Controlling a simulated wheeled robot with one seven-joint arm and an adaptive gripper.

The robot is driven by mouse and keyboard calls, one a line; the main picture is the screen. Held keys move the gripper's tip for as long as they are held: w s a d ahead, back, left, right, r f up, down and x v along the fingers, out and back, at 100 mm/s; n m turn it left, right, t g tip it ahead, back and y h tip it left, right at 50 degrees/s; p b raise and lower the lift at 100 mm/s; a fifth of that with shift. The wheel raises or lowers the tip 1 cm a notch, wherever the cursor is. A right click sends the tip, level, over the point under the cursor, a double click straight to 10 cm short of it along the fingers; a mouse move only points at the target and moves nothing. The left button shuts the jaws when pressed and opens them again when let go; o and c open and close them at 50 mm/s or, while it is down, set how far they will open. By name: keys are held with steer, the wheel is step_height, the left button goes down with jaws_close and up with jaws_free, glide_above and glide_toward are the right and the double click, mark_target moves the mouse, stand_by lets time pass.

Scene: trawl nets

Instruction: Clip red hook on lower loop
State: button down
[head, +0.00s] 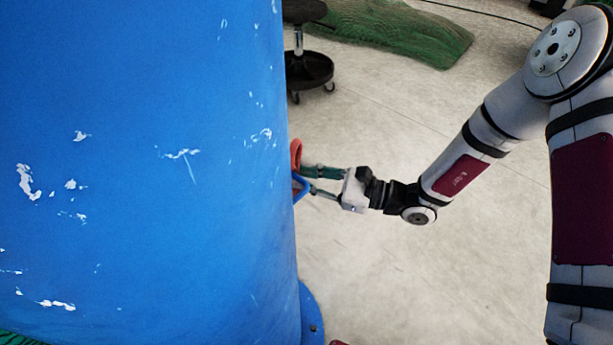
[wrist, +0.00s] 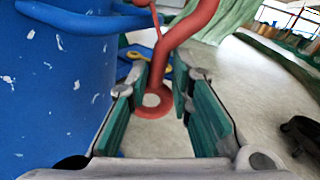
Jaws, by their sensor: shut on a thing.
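The red hook (wrist: 187,28) is a curved red rod with a ring (wrist: 155,101) at its near end in the wrist view. My gripper (wrist: 160,78) is shut on the red hook, with its green-padded fingers either side of the ring end. In the head view, my gripper (head: 308,180) is at the right edge of the blue column, and part of the red hook (head: 296,154) shows there. A blue loop (head: 299,189) sticks out from the column just below the hook. In the wrist view a blue loop (wrist: 75,23) curves out from the column; whether the hook touches it is unclear.
The large blue column (head: 150,170) with chipped white patches fills the left of the head view. A black wheeled stool (head: 308,68) and a green net heap (head: 395,30) stand behind. The pale floor (head: 400,285) to the right is clear.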

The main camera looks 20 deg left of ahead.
steer(key=shift+s+f, duration=0.25)
steer(key=shift+s, duration=0.45)
stand_by(0.8)
steer(key=shift+s+d+f+b, duration=0.1)
steer(key=shift+s+f+b, duration=0.2)
steer(key=shift+f+b, duration=0.4)
steer(key=shift+s+f+b, duration=0.25)
steer(key=shift+f+b, duration=0.2)
steer(key=shift+f, duration=0.45)
stand_by(1.1)
stand_by(0.5)
steer(key=c, duration=1.3)
jaws_free()
steer(key=shift+c, duration=0.2)
steer(key=shift+d, duration=0.1)
steer(key=w+d, duration=0.1)
steer(key=d, duration=1)
steer(key=shift+w+d, duration=0.2)
steer(key=shift+d, duration=0.2)
